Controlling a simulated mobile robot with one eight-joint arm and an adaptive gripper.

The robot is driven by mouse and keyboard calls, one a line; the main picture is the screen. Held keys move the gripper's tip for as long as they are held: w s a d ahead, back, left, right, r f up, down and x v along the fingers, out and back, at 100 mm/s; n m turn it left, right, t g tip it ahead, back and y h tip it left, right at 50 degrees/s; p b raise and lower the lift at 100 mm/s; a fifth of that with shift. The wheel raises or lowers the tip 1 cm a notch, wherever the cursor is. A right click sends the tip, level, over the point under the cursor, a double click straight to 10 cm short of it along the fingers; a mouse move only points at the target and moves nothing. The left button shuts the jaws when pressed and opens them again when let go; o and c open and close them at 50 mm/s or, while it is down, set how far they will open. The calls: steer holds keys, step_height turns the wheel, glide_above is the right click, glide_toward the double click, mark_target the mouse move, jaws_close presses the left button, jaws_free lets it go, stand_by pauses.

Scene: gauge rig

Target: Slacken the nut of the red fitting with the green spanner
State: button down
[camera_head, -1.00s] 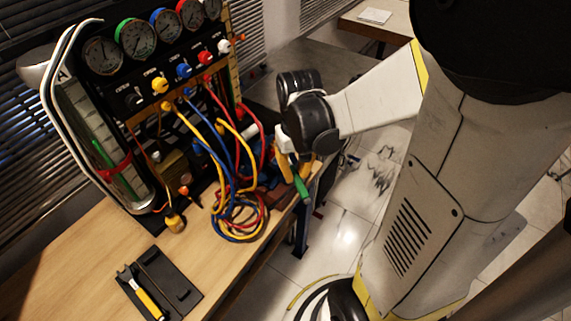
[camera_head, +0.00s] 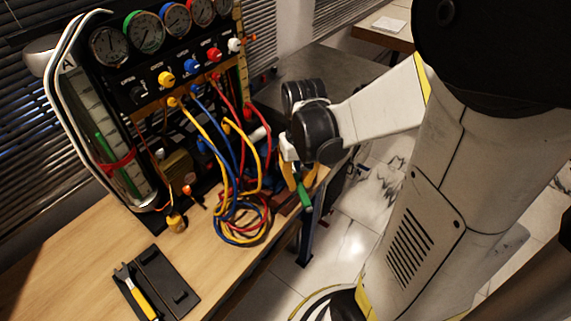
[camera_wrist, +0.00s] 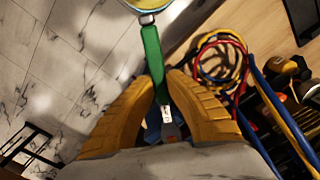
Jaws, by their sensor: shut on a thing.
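My gripper (camera_head: 297,183) has yellow fingers and is shut on the green spanner (camera_head: 304,194), by the right edge of the bench. In the wrist view my gripper (camera_wrist: 160,98) holds the spanner (camera_wrist: 152,58) by its green handle, between both fingers. One metal end shows between the fingers and the other at the top of the picture. I cannot tell whether the spanner touches anything.
A gauge panel (camera_head: 128,72) stands at the back of the wooden bench (camera_head: 75,262). A black tray (camera_head: 165,275) with a yellow-handled tool (camera_head: 143,297) lies at the front. Open floor is right of the bench.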

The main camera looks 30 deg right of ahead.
mark_target(294, 170)
steer(key=shift+w+f, duration=0.1)
steer(key=shift+f, duration=0.2)
steer(key=shift+w+r, duration=0.1)
steer(key=shift+w, duration=0.05)
stand_by(0.5)
steer(key=shift+w+d+b, duration=0.15)
steer(key=shift+w+d, duration=0.05)
steer(key=shift+w, duration=0.3)
steer(key=shift+w+d+b, duration=0.15)
steer(key=shift+w, duration=0.35)
steer(key=shift+w+d, duration=0.15)
steer(key=shift+w, duration=0.35)
steer(key=shift+w+d, duration=0.15)
steer(key=shift+w, duration=0.35)
stand_by(0.8)
steer(key=shift+d, duration=0.1)
stand_by(0.5)
steer(key=shift+s+d+n+b, duration=0.2)
steer(key=shift+d+n+b, duration=0.15)
steer(key=shift+d+n, duration=0.9)
steer(key=shift+d+n, duration=1.1)
steer(key=shift+n, duration=0.05)
stand_by(0.3)
steer(key=shift+a+m, duration=0.8)
steer(key=shift+a, duration=0.1)
